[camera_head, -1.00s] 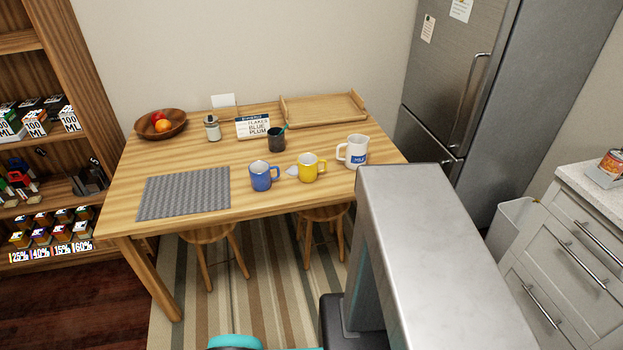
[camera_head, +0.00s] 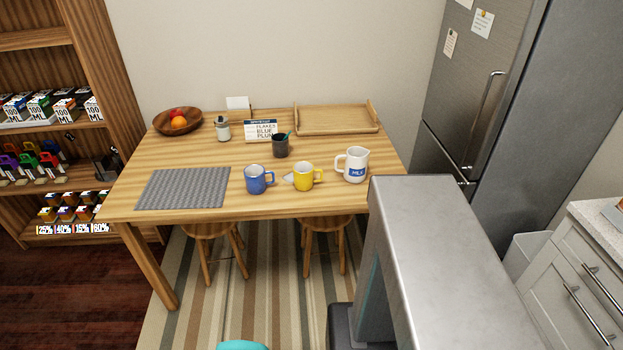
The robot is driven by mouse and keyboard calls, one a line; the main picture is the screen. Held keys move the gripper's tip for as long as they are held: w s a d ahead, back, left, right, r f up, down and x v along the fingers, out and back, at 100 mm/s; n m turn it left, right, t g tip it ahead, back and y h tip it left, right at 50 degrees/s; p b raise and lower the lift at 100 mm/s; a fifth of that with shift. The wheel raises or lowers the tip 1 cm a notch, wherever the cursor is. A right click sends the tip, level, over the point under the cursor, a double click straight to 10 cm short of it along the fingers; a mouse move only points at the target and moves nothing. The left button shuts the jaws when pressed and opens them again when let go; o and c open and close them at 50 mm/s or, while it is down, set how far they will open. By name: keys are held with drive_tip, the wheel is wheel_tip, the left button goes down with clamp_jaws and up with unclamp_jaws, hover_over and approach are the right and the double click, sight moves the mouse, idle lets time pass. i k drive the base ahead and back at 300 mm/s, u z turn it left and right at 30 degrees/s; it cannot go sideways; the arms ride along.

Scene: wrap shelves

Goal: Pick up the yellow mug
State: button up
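A small pale object (camera_head: 289,179) lies by the yellow mug's left side. My gripper is not in view. A large grey part of my own body fills the lower right of the picture.
On the table are a grey mat (camera_head: 183,188), a dark cup (camera_head: 281,146), a box (camera_head: 261,131), a fruit bowl (camera_head: 178,124) and a wooden tray (camera_head: 337,119). Stools (camera_head: 324,226) stand under the front edge. A fridge (camera_head: 480,100) is at right, shelves (camera_head: 85,60) at left.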

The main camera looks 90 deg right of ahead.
sight(302, 171)
drive_tip(key=u, duration=0.15)
drive_tip(key=k, duration=1.2)
drive_tip(key=z, duration=0.1)
